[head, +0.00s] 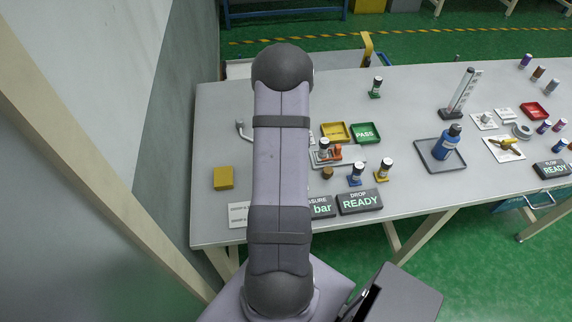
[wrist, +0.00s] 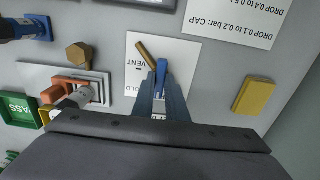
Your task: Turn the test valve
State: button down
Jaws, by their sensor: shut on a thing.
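The test valve sits on a white plate (wrist: 133,88) marked VENT and, partly covered, what reads as HOLD. A tan bar of the valve (wrist: 146,54) slants from the upper left of the plate towards my fingertips. My gripper (wrist: 162,72) is over the plate, its fingers closed together on a blue part that seems to be the valve's handle. The fingers hide the valve's middle and part of the plate's lettering, so I cannot tell exactly where the handle points. In the head view my arm covers the valve and the gripper.
A yellow block (wrist: 253,96) and a printed white card (wrist: 235,20) lie to the right in the wrist view. An orange and grey fixture (wrist: 78,88) and a brown hexagonal piece (wrist: 79,54) are left. Small bottles, trays and a READY display (head: 360,202) stand right of my arm.

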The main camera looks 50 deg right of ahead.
dwell(0.4)
jog(key=c, duration=1.8)
grip_release()
jog(key=shift+o, duration=0.2)
jog(key=shift+r, duration=0.15)
jog(key=shift+r+b, duration=0.95)
jog(key=shift+r, duration=2.65)
